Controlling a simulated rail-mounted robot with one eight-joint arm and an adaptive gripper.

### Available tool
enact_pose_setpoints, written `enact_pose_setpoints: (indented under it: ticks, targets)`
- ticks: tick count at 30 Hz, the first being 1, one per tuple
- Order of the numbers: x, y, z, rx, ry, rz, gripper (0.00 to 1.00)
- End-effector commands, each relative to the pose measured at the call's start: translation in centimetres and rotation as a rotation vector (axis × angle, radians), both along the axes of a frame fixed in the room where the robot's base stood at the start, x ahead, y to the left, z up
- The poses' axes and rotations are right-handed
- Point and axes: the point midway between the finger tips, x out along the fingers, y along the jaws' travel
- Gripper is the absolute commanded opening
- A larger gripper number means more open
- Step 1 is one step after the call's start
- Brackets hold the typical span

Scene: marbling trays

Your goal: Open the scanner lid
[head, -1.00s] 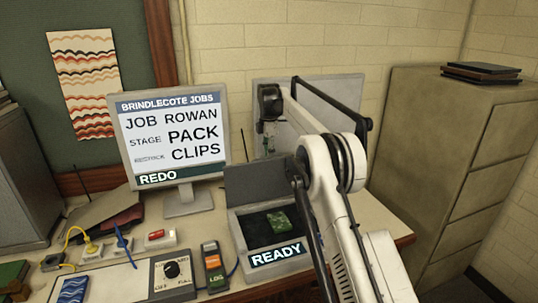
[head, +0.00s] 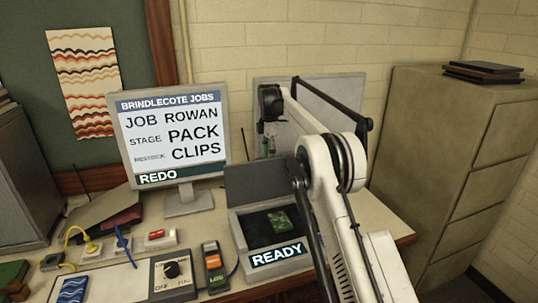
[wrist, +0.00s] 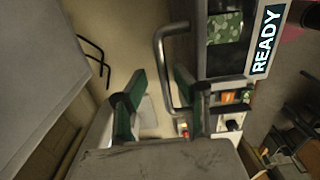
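The scanner (head: 238,228) stands on the bench with its READY label at the front. Its grey lid (head: 255,180) stands raised at the back of the dark bed. A green patterned piece (head: 279,222) lies on the bed; it also shows in the wrist view (wrist: 225,27). A bent metal handle (wrist: 159,50) runs along the lid side of the scanner in the wrist view. My gripper (wrist: 162,102) is open, its green-padded fingers apart on either side of the handle's lower end. I cannot tell whether they touch it. In the head view my arm hides much of that area.
A monitor (head: 170,137) stands left of the scanner. A dial box (head: 173,272) and a LOG device (head: 214,268) sit at its front left. A large grey panel (head: 345,90) rises behind my arm. A filing cabinet (head: 430,150) is at the right.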

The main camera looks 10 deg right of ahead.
Motion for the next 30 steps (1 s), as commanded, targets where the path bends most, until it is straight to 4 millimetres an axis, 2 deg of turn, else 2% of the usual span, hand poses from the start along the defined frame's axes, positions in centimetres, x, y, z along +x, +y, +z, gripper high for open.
enact_pose_setpoints:
  ticks: [7,16,21,30]
  targets:
    - [0.0,0.0,1.0,0.000,0.000,0.000,0.28]
    - [0.0,0.0,5.3,0.000,0.000,0.000,0.28]
    - [0.0,0.0,6.7,0.000,0.000,0.000,0.28]
    - [0.0,0.0,7.5,0.000,0.000,0.000,0.28]
